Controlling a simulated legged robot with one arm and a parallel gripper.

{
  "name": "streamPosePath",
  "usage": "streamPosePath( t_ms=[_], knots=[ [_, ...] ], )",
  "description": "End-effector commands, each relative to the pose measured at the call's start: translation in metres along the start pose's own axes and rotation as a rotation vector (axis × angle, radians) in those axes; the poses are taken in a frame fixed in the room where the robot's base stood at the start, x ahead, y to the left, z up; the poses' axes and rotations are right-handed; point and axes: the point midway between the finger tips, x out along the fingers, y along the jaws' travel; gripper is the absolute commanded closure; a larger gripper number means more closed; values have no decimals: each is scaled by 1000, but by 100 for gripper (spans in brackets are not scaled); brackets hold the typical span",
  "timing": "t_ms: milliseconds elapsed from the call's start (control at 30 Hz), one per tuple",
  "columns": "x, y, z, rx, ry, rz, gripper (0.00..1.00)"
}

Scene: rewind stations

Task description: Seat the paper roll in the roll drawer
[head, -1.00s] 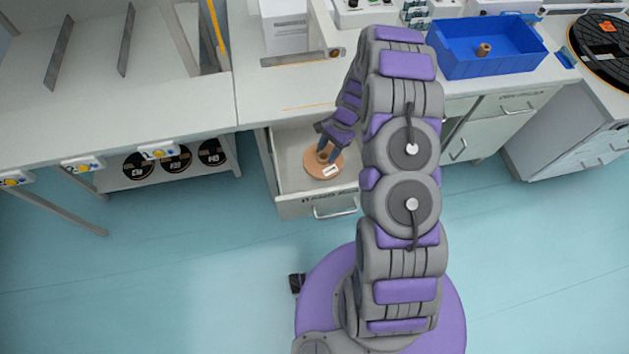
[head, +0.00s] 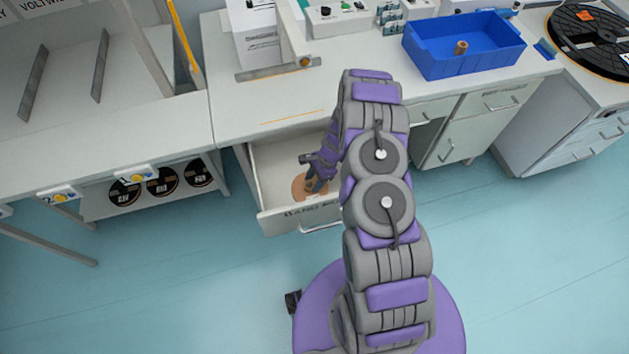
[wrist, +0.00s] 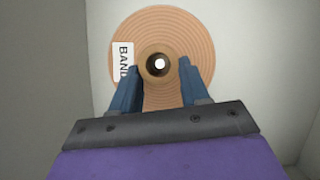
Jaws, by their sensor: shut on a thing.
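The paper roll (head: 299,188) is a flat tan-orange disc with a raised core and a white label reading "BAND". It lies inside the open drawer (head: 268,170), low and near the front panel. In the wrist view the roll (wrist: 203,34) is seen from above, with pale drawer walls around it. My gripper (head: 317,184) reaches down into the drawer. In the wrist view its two blue fingers (wrist: 159,72) are shut on the core, one on each side. My arm hides the drawer's right part. I cannot tell whether the roll touches the drawer floor.
A blue bin (head: 440,62) with a small tan core (head: 461,47) stands on the counter. A bracket (head: 272,71) stands on the worktop above the drawer. Dark reels (head: 160,183) sit on a low shelf at left. A large black reel (head: 598,38) is at far right.

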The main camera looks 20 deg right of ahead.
Motion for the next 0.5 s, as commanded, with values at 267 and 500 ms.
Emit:
streamPosePath(
  t_ms=[267,500],
  knots=[
    [-1,-2,-3,0,8,-5,47],
    [-2,-1,-4,0,5,-7,29]
  ],
)
